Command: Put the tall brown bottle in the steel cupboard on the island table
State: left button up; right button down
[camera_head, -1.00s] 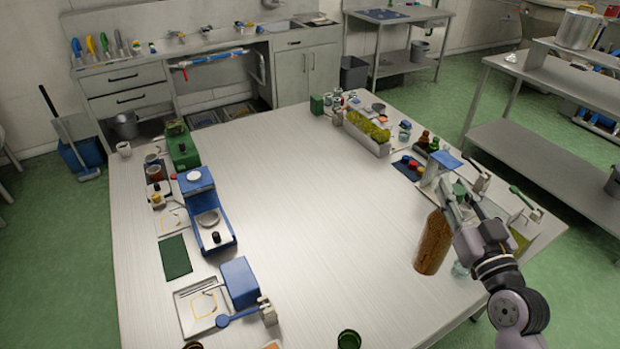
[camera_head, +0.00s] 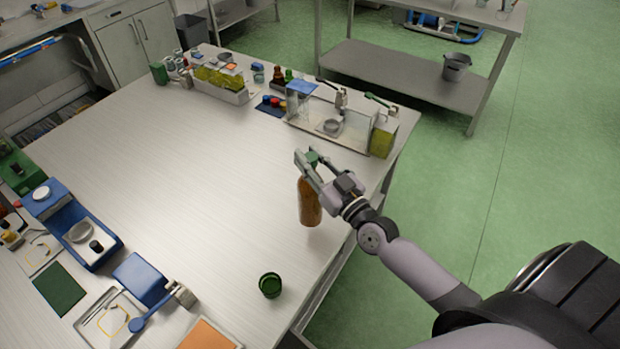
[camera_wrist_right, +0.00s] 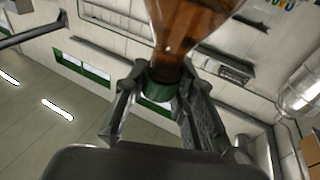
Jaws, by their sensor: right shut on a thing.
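The tall brown bottle (camera_head: 310,203) is upright at the right part of the island table (camera_head: 190,165), near its edge. Its bottom looks at or just above the tabletop; I cannot tell which. My right gripper (camera_head: 308,160) is shut on the bottle's green-capped neck. My left gripper is not in view. I do not see a steel cupboard standing on the table; grey cabinet doors (camera_head: 138,42) show at the back wall.
A small green cup (camera_head: 270,284) stands at the table's front. A clear-walled balance (camera_head: 331,122) and a yellow-green container (camera_head: 383,138) are behind the gripper. Blue devices (camera_head: 70,228) line the left side. The table's middle is clear. A steel shelf table (camera_head: 400,77) stands beyond.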

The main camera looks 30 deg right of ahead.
jog(key=shift+w+f+b, duration=0.15)
jog(key=shift+f+b, duration=0.3)
jog(key=shift+f, duration=2.05)
jog(key=shift+f, duration=0.15)
jog(key=c, duration=1.3)
grip_release()
jog(key=shift+f, duration=0.1)
jog(key=shift+c, duration=0.2)
jog(key=shift+r, duration=0.2)
jog(key=shift+s+f, duration=0.25)
jog(key=shift+s, duration=0.2)
jog(key=b+v, duration=0.2)
jog(key=v, duration=0.9)
jog(key=shift+s+b, duration=0.2)
jog(key=shift+b, duration=0.1)
